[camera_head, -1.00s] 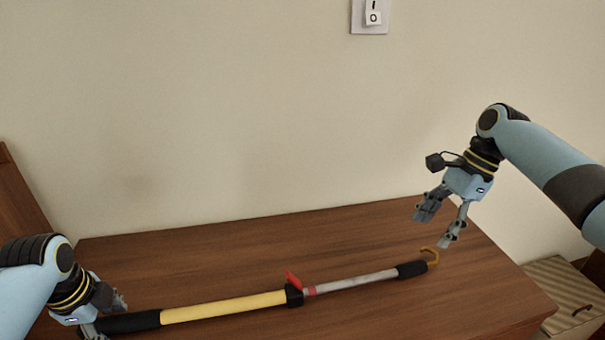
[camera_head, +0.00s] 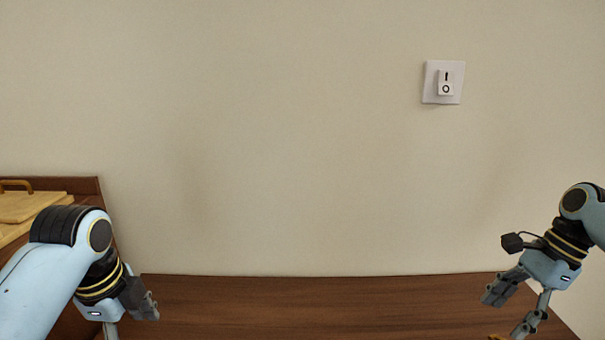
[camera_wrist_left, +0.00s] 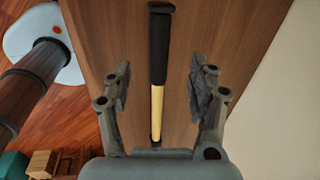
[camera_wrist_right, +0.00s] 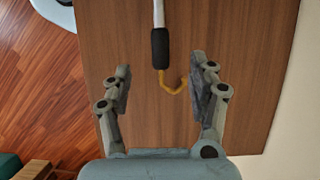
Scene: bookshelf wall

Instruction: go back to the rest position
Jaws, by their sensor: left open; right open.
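My left gripper (camera_head: 130,312) is open and empty at the lower left of the head view. In the left wrist view it (camera_wrist_left: 160,90) is open above a pole, whose black grip (camera_wrist_left: 159,48) and yellow shaft (camera_wrist_left: 157,105) lie between and beyond the fingers, apart from them. My right gripper (camera_head: 515,306) is open and empty at the lower right. In the right wrist view it (camera_wrist_right: 160,88) is open, with the pole's black end (camera_wrist_right: 160,48) and orange hook (camera_wrist_right: 172,84) lying on the table beyond the fingers. Most of the pole is out of the head view.
The brown wooden table (camera_head: 320,305) runs along the bottom of the head view against a bare wall. A white switch (camera_head: 444,82) is on the wall at upper right. A wooden piece with a handled board (camera_head: 30,205) stands at left. The air between my arms is clear.

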